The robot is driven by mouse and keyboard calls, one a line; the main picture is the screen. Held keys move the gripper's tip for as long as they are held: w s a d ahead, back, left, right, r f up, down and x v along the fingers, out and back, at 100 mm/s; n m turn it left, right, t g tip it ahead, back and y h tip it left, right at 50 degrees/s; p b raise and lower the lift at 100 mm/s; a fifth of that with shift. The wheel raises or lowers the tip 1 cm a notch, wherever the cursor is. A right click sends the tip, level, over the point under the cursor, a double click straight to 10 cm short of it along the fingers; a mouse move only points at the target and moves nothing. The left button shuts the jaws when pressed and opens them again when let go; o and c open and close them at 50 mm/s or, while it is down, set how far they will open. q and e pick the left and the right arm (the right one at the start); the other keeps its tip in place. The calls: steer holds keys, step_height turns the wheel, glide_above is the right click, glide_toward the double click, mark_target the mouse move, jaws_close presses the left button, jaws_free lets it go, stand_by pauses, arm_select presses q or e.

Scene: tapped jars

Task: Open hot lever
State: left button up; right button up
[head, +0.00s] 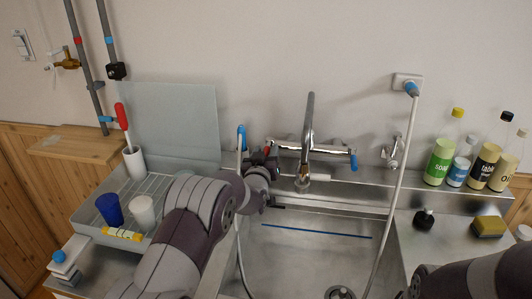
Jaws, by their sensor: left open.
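The tap (311,140) is a chrome mixer on the wall behind the sink, with a tall spout in the middle. Its hot lever (267,151) has a red mark at the left end of the tap and is partly hidden by my left gripper. The cold lever (353,161) with a blue mark hangs at the right end. My left gripper (271,166) is open, right at the hot lever; I cannot tell whether it touches. My right arm shows at the bottom right, but its gripper is out of view.
The steel sink (300,255) lies below the tap. A white hose (391,200) runs down on the right. A drying rack (88,218) with a blue cup (110,209) and white cup (143,211) stands left. Several bottles, including a soap bottle (440,160), stand right.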

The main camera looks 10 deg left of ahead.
mark_target(267, 149)
arm_select(q)
jaws_close()
steer(key=shift+r+p, duration=0.3)
steer(key=shift+p, duration=0.15)
arm_select(e)
steer(key=shift+r, duration=0.5)
arm_select(q)
steer(key=r+g+p, duration=0.1)
steer(key=g+p, duration=0.1)
steer(key=p, duration=0.2)
steer(key=r+g+p, duration=0.1)
steer(key=g+p, duration=0.1)
steer(key=p, duration=0.2)
steer(key=r+g+p, duration=0.1)
steer(key=g+p, duration=0.1)
steer(key=p, duration=0.3)
steer(key=shift+w+r, duration=0.15)
steer(key=shift+w, duration=0.25)
steer(key=shift+f+p, duration=0.2)
steer(key=shift+p, duration=0.45)
arm_select(e)
step_height(267, 149, up, 14)
steer(key=shift+w, duration=0.2)
steer(key=shift+r, duration=0.1)
arm_select(q)
jaws_free()
steer(key=shift+w, duration=0.1)
